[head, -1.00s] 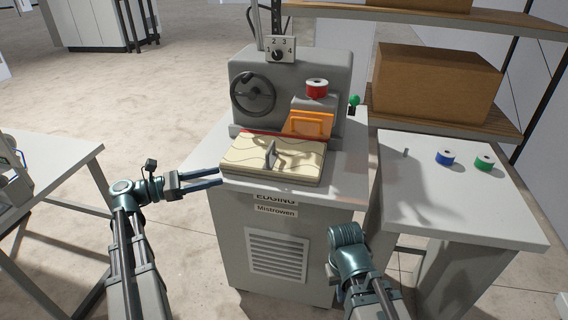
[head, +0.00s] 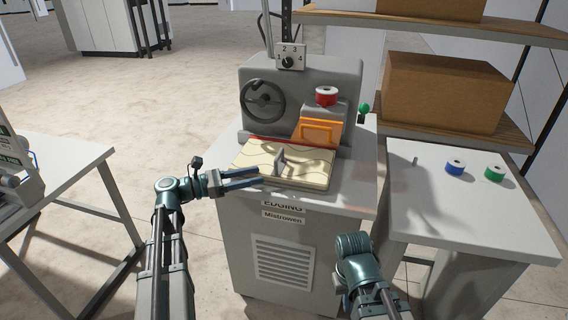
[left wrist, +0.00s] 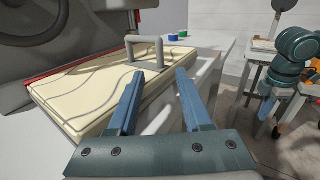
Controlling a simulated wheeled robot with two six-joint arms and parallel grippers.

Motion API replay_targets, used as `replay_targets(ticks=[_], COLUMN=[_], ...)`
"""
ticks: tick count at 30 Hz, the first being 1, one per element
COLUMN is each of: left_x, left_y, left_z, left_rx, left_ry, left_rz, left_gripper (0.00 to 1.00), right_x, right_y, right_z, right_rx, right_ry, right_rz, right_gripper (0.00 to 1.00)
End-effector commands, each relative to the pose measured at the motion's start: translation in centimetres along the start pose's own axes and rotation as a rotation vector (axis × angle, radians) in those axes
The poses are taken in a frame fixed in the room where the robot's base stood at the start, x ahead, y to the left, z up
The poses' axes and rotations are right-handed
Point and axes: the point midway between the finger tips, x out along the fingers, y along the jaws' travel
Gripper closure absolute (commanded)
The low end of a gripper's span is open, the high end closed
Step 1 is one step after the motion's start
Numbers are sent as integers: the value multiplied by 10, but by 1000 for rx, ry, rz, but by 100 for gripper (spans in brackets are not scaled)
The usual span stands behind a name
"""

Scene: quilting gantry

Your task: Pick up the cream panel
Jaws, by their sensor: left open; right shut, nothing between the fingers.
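The cream panel (head: 312,167) lies flat on the grey edging machine's top, against the red strip. It has wavy lines and a grey upright handle (head: 279,160). In the left wrist view the panel (left wrist: 88,88) fills the upper left and its handle (left wrist: 146,50) stands beyond my fingers. My left gripper (head: 258,177) is open and empty at the panel's front left edge; its fingertips (left wrist: 160,82) show apart, short of the handle. My right gripper is hidden in the head view; only my right arm's wrist shows, low in front of the machine.
A side table (head: 440,205) at right holds blue (head: 455,167) and green (head: 494,173) spools. Another table (head: 65,185) stands left.

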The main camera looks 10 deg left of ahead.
Motion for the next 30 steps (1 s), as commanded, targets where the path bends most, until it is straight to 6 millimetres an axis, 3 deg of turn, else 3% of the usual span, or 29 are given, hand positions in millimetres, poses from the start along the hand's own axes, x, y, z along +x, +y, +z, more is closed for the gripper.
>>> replay_targets(ticks=[9,18,20,27,30], left_x=[44,48,48,48,48], left_y=[0,0,0,0,0], left_z=[0,0,0,0,0], left_rx=[0,0,0,0,0], left_ry=[0,0,0,0,0], left_rz=[-3,-1,-1,-1,-1], left_gripper=[50,50,58,100,100], right_x=[0,0,0,0,0], right_y=[0,0,0,0,0], right_z=[0,0,0,0,0], right_rx=[0,0,0,0,0], right_ry=[0,0,0,0,0], right_rz=[0,0,0,0,0], right_gripper=[100,100,100,100,100])
